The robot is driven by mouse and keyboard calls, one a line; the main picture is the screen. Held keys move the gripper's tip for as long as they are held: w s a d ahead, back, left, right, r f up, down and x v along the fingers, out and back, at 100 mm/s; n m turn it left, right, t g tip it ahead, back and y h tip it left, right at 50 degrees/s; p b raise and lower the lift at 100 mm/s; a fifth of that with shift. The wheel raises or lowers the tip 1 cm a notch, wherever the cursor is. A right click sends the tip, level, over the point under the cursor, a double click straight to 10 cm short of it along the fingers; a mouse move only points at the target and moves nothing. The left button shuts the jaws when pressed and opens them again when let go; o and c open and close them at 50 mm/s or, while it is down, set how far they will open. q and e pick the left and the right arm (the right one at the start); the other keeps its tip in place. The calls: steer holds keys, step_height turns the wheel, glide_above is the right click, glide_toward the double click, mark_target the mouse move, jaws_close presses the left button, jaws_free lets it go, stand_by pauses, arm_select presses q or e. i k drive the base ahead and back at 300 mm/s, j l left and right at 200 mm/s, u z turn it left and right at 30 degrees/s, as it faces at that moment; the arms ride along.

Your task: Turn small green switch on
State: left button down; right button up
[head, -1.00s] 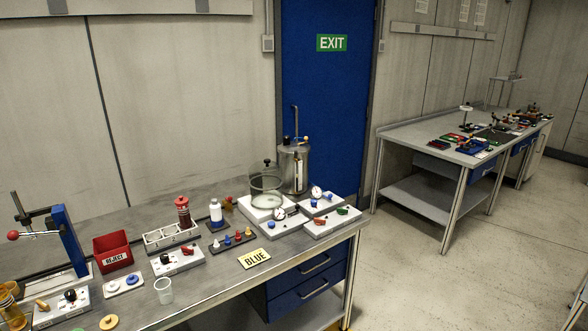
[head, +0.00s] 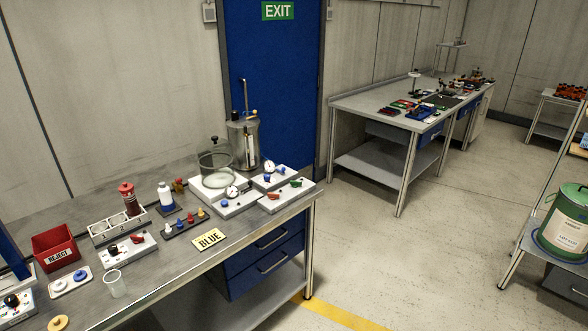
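A white switch box (head: 285,196) stands at the right corner of the near bench. It carries a small green switch (head: 296,183) and a red switch (head: 273,195). The green switch is too small to tell which way it is set. Neither of my grippers shows in the head view.
The near bench (head: 150,290) also holds a metal vessel (head: 243,145), a glass jar (head: 215,170), a BLUE sign (head: 208,239) and a red REJECT bin (head: 54,247). A green drum (head: 562,225) stands on a rack at right. The floor (head: 400,250) between is clear.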

mark_target(295, 184)
steer(key=i+l+u, duration=0.1)
steer(key=i+l, duration=0.65)
steer(key=i+l+u, duration=0.15)
steer(key=i+l, duration=0.6)
steer(key=i+l+u, duration=0.15)
steer(key=i+l, duration=0.2)
steer(key=l, duration=0.2)
steer(key=i+l, duration=0.35)
steer(key=i+l+u, duration=0.15)
steer(key=i+l, duration=0.2)
steer(key=l, duration=0.25)
